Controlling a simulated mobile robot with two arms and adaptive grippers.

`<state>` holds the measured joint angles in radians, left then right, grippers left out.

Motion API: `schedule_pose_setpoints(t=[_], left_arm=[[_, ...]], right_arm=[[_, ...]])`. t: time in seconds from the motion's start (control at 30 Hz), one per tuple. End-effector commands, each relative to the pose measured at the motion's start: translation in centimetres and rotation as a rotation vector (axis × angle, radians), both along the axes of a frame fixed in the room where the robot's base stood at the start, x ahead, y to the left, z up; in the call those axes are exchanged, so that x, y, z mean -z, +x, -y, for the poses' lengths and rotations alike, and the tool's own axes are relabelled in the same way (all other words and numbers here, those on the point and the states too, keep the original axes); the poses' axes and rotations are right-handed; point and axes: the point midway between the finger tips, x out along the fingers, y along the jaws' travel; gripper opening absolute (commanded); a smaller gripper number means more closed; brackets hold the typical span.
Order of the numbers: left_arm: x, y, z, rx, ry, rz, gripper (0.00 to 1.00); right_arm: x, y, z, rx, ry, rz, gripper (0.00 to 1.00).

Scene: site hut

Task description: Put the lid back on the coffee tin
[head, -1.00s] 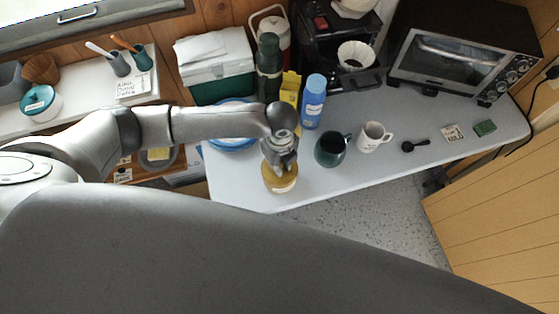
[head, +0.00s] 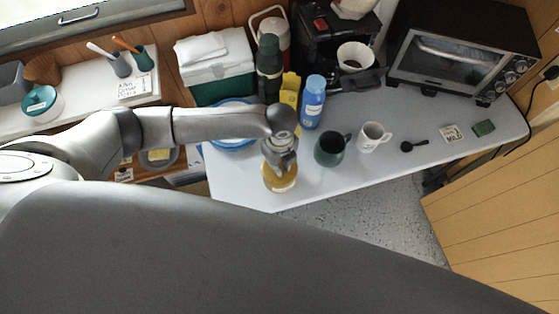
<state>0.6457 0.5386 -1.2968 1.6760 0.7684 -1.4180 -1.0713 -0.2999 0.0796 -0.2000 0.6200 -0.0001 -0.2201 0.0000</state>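A round gold-yellow thing (head: 281,183) with a pale label, which looks like the coffee tin, stands on the white table (head: 350,178) near its front edge. My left gripper (head: 282,170) points down right over it, with its fingertips at or just above its top. The gripper hides most of the top, so I cannot tell whether a lid is on it or in the fingers, or whether the fingers are closed. No separate lid shows clearly. My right gripper is not in view.
A dark green mug (head: 329,150), a white mug (head: 372,137) and a black scoop (head: 413,146) stand to the right. Behind are a blue bottle (head: 313,102), a yellow box (head: 289,92), a green flask (head: 269,66) and a blue bowl (head: 232,143). The table's front edge is close.

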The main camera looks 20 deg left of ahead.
Motion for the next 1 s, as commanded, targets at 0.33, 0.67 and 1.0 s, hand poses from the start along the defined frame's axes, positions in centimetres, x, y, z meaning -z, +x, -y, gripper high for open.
schedule_pose_setpoints(t=[0.33, 0.67, 1.0], left_arm=[[0.02, -0.01, 0.04, 0.000, -0.001, -0.001, 0.00], [0.01, -0.02, 0.05, 0.000, -0.001, 0.000, 0.40], [0.02, -0.01, 0.04, 0.000, -0.001, 0.000, 0.62]], right_arm=[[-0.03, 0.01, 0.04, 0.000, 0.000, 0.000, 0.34], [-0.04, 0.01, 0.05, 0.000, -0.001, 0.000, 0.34], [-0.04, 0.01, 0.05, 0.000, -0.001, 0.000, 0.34]])
